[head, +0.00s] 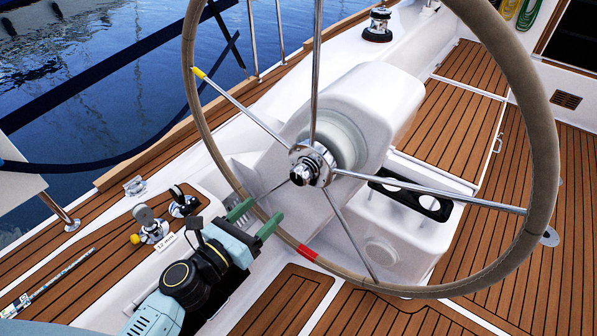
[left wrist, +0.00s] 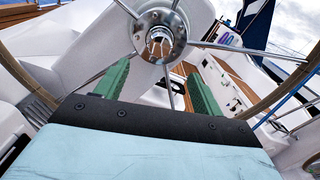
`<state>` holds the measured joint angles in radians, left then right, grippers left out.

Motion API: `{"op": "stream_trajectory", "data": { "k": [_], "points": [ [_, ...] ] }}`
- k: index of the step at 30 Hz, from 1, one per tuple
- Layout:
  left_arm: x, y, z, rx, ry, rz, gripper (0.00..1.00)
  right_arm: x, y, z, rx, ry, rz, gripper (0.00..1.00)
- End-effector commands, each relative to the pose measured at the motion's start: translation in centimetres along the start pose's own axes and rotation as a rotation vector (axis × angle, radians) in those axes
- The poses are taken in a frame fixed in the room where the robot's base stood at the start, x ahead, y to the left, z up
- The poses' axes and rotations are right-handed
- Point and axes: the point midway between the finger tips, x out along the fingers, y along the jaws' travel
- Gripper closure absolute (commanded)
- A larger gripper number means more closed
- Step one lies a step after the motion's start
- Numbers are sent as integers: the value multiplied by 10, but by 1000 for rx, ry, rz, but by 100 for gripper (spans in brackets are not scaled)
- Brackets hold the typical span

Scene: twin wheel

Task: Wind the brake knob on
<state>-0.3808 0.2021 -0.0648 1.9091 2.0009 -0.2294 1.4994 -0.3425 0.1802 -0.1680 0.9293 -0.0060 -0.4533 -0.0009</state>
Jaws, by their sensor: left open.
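The brake knob (head: 301,174) is the small chrome piece at the hub of the big steering wheel, standing out toward me. In the left wrist view the chrome knob (left wrist: 158,40) shows at top centre, beyond the fingers. My left gripper (head: 255,217) is open and empty. Its green fingers lie below and left of the hub, near the wheel's lower-left rim, apart from the knob. In the left wrist view the two fingers (left wrist: 155,90) stand wide apart below the knob. My right gripper is not in view.
The steering wheel's tan rim (head: 545,150) and chrome spokes (head: 430,190) surround the hub; the rim has a yellow mark and a red mark. A white pedestal (head: 385,95) stands behind it. Deck fittings (head: 150,225) are at left. Open teak deck (head: 540,260) lies at right.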

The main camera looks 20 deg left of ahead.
Motion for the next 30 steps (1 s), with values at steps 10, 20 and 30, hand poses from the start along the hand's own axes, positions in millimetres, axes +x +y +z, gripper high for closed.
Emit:
{"op": "stream_trajectory", "data": {
  "k": [10, 20, 30],
  "points": [
    [61, 0, 1, 5, -1, -2, 32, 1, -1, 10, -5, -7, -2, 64],
    [115, 0, 0, 6, 0, -1, 32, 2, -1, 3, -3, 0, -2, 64],
    [129, 0, -1, 5, 3, 1, 32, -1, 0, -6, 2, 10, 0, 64]
  ]
}}
